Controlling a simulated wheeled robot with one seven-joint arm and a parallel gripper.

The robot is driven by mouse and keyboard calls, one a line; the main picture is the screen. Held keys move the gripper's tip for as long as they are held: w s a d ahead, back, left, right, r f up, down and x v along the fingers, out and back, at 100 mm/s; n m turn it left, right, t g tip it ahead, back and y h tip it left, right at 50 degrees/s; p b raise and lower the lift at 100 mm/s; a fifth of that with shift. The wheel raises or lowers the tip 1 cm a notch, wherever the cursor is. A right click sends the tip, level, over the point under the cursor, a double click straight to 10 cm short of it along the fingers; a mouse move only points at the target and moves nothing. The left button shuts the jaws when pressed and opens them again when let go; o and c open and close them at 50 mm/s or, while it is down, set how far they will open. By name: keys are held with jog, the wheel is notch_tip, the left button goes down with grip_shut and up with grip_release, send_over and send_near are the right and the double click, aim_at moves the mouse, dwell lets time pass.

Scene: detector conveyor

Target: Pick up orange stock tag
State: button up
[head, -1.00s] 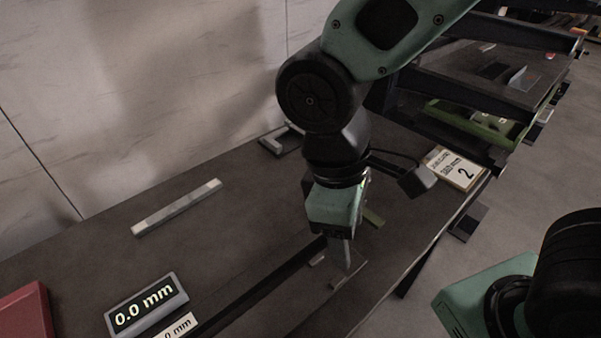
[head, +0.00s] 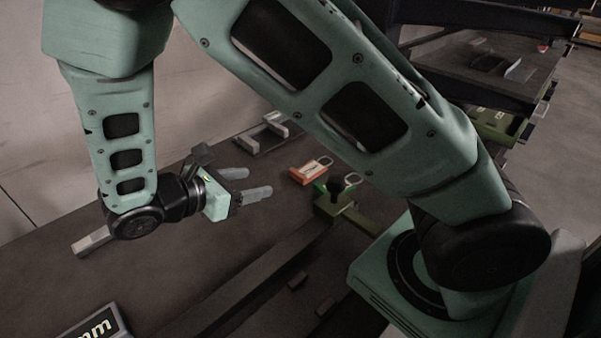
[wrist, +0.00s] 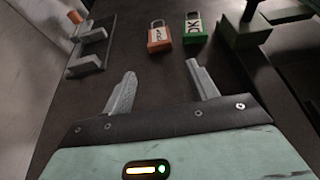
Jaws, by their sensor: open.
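The orange stock tag (head: 308,172) lies on the dark bench top and has a pale label and a metal loop like a padlock's. In the wrist view the orange tag (wrist: 159,38) is ahead of the fingers, roughly in line with the gap between them. My gripper (head: 260,181) is open and empty, lying roughly level and pointing right toward the tag, with clear space between. Its two grey fingers show apart in the wrist view (wrist: 161,70). A green tag marked OK (wrist: 194,28) sits just right of the orange one.
A dark green fixture (head: 345,208) stands close to the tags' right. A grey bracket (head: 262,133) lies by the wall. A light bar (head: 92,242) lies under my wrist, and a millimetre display (head: 95,322) is at the front. Bench between my fingers and the orange tag is clear.

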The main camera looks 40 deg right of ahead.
aim_at(298, 173)
jog(key=x, duration=1.3)
jog(key=shift+w+d+f, duration=0.1)
jog(key=shift+d, duration=0.1)
jog(key=c, duration=0.7)
